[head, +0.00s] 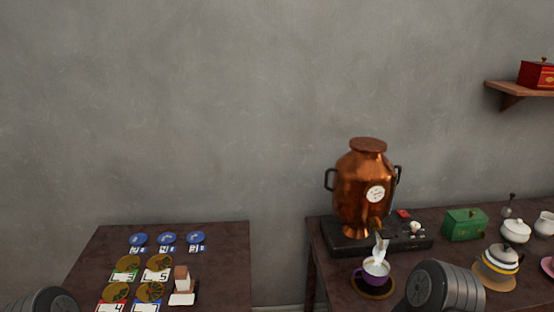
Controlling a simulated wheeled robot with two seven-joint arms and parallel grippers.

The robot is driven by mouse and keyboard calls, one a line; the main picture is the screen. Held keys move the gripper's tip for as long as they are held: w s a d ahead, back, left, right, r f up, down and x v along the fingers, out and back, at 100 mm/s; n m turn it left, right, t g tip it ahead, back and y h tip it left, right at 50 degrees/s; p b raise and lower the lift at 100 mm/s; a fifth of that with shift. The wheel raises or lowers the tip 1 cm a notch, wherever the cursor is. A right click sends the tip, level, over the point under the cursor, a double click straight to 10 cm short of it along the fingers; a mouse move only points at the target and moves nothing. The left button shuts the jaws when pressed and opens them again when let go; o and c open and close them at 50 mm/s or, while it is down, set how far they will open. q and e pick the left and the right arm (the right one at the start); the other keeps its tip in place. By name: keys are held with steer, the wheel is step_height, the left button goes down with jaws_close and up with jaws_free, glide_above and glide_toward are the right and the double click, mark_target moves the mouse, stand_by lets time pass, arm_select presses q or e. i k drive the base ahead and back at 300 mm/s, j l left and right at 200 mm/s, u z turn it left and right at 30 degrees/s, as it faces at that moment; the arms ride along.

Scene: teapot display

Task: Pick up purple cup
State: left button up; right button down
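The purple cup (374,278) stands upright in the head view, on a round dark saucer (372,291) near the front left of the right table. It is below and in front of the copper urn's tap. A pale, wispy white shape (381,248) rises from its mouth; I cannot tell if it is steam or something solid. A dark ribbed link of my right arm is just right of the cup, close to the saucer in the picture. Neither of my grippers' fingers shows clearly; only dark arm parts show at the bottom edge.
The copper urn (362,190) stands on a black base (343,237) behind the cup. A green box (465,225), a striped pot (499,262) and a white pot (515,231) stand to the right. The left table (226,263) holds several discs and cards. A gap separates the tables.

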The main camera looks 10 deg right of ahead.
mark_target(371, 274)
steer(key=z, duration=1.9)
steer(key=i+l, duration=0.35)
steer(key=l, duration=0.3)
